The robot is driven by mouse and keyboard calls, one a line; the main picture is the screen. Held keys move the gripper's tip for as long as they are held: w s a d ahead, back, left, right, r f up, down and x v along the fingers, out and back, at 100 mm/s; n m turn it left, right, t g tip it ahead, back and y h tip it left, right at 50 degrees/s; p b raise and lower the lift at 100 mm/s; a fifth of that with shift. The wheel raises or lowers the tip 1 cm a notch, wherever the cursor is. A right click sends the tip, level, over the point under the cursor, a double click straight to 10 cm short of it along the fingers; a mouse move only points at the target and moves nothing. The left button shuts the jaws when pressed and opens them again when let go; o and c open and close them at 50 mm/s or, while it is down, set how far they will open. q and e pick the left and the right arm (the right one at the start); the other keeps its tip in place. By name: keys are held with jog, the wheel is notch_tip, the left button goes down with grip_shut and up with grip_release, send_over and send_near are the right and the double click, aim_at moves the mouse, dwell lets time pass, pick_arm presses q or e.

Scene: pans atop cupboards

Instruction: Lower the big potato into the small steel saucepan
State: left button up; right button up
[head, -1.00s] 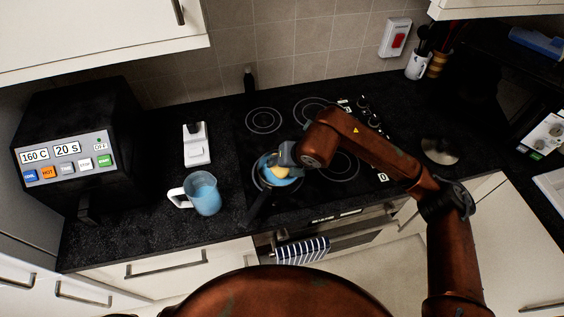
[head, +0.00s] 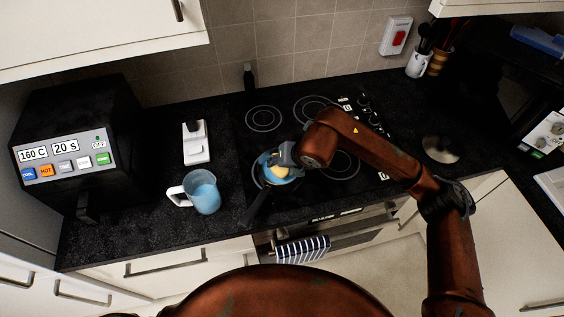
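The small steel saucepan (head: 266,179) sits on the front left ring of the hob, its dark handle pointing toward me and to the left. Its inside looks blue, like water. The big potato (head: 279,173) is a yellow lump at the pan's opening, at the fingers of my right gripper (head: 282,164). The gripper reaches in from the right and appears shut on the potato. Whether the potato touches the pan's bottom is hidden. My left gripper is not in view.
A jug of blue liquid (head: 203,192) stands left of the pan, near the counter edge. A white device (head: 196,143) is behind it. A black oven-like appliance (head: 75,150) stands far left. A round steel lid (head: 440,150) lies right of the hob. The back rings are clear.

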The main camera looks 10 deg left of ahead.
jog(key=shift+f+b, duration=0.75)
jog(key=shift+f, duration=0.6)
dwell(0.5)
jog(key=o, duration=1.3)
jog(key=shift+o, duration=0.2)
jog(key=v, duration=1.2)
